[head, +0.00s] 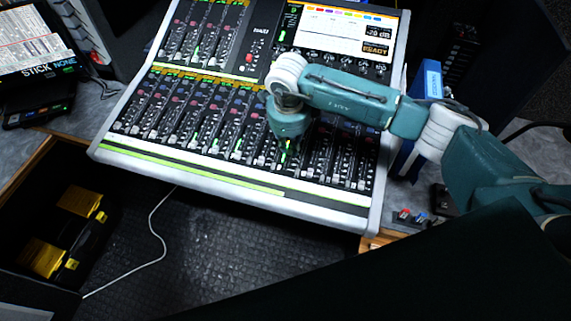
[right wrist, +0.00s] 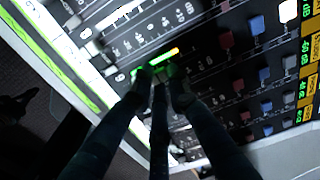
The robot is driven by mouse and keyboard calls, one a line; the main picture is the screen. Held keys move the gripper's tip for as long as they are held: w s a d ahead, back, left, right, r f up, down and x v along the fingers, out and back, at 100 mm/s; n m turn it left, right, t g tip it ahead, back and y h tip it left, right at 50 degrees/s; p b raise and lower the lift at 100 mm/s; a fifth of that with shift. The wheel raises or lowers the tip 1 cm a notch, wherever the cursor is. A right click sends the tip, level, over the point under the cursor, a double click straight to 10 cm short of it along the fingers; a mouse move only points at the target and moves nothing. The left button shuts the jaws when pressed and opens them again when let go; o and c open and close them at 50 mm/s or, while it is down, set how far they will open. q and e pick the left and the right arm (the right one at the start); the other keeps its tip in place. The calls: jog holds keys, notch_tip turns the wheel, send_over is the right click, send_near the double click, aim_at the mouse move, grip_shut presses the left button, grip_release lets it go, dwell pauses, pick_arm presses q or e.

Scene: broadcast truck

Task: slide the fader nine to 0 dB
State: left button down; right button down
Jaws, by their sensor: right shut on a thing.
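The mixing console (head: 200,177) lies in the middle of the head view, with rows of faders across it. My right gripper (head: 288,148) points down at the lower fader bank, right of its middle. In the right wrist view my right gripper (right wrist: 160,80) has its fingers closed around a small fader cap, lit green and mostly hidden by the fingertips. A green-to-orange light strip (right wrist: 160,62) runs beside it. I cannot read the channel number. The console screen (head: 335,30) has a box that seems to read -20 dB, above the word READY. My left gripper is out of view.
Other fader caps (right wrist: 93,48) stand close on both sides of my fingers. A monitor (head: 35,40) is at the upper left. An open dark case with yellow items (head: 80,200) lies at the lower left. A blue binder (head: 430,80) stands right of the console.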

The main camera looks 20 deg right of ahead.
jog(key=shift+w+d, duration=0.55)
jog(key=shift+d, duration=0.2)
jog(key=c, duration=1.6)
grip_release()
jog(key=shift+d, duration=0.1)
jog(key=shift+r, duration=0.25)
jog(key=r, duration=0.3)
jog(key=s+r, duration=0.1)
jog(key=r, duration=0.3)
jog(key=a+r, duration=0.1)
jog(key=r, duration=0.3)
jog(key=shift+s+r, duration=0.2)
